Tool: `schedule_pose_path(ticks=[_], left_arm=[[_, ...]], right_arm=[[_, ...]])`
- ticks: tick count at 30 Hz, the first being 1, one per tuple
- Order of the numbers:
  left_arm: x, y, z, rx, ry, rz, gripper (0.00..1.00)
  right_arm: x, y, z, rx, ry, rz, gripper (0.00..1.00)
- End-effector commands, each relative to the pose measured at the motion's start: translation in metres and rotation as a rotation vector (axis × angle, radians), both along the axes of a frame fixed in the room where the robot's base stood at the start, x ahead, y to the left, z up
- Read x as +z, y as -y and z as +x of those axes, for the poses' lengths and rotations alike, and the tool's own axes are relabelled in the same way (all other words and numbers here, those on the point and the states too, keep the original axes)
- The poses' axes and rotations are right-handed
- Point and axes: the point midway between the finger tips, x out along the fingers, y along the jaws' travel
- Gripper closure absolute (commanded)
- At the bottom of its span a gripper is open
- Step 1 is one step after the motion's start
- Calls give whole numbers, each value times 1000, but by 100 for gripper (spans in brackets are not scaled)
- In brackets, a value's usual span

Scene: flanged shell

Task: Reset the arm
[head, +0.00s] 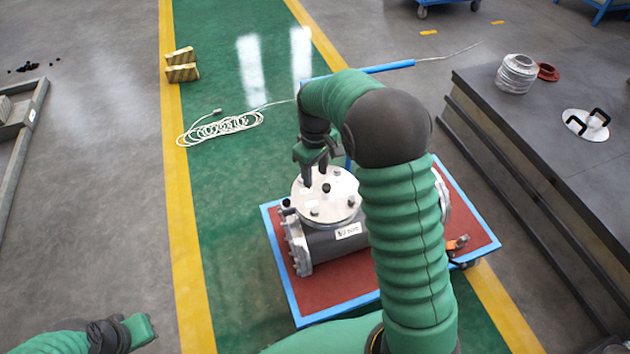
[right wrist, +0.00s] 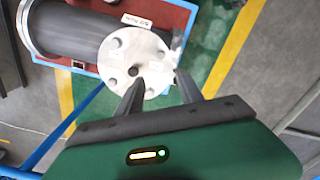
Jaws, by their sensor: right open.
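The flanged shell (head: 335,240) is a dark grey cylinder lying on a cart, with a round silver flange plate (head: 312,198) facing up on it. The plate has several bolts and a dark central knob; it also shows in the right wrist view (right wrist: 118,72). My right gripper (head: 316,178) points down just above the plate's far edge. In the right wrist view its fingers (right wrist: 160,78) are apart with nothing between them. I cannot tell whether a fingertip touches the plate. Part of my left arm's end (head: 138,330) shows at the lower left; its jaws are not clear.
The blue-edged cart (head: 283,275) has a red top and a blue handle (head: 388,67). A dark stepped platform (head: 560,165) at right bears a coiled silver part (head: 516,74) and a white disc with black handles (head: 586,125). A coiled cable (head: 222,128) and yellow-black blocks (head: 182,72) lie on the floor.

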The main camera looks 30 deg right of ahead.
Motion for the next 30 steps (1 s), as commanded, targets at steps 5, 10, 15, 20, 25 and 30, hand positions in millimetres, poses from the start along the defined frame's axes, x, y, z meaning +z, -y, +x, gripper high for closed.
schedule_pose_path(ticks=[5,10,15,20,25,30], left_arm=[[0,0,0,0,0,0,100],[0,0,0,0,0,0,100],[7,0,0,0,0,0,100],[46,0,0,0,0,0,100],[82,0,0,0,1,0,100],[91,0,0,0,0,0,100]], right_arm=[[1,0,0,0,0,0,56],[1,0,0,0,0,0,56],[9,-6,-4,-10,9,-1,56],[53,-50,-47,-96,83,-2,56],[84,-97,-118,-210,186,14,56],[86,-114,-155,-264,230,30,56]])
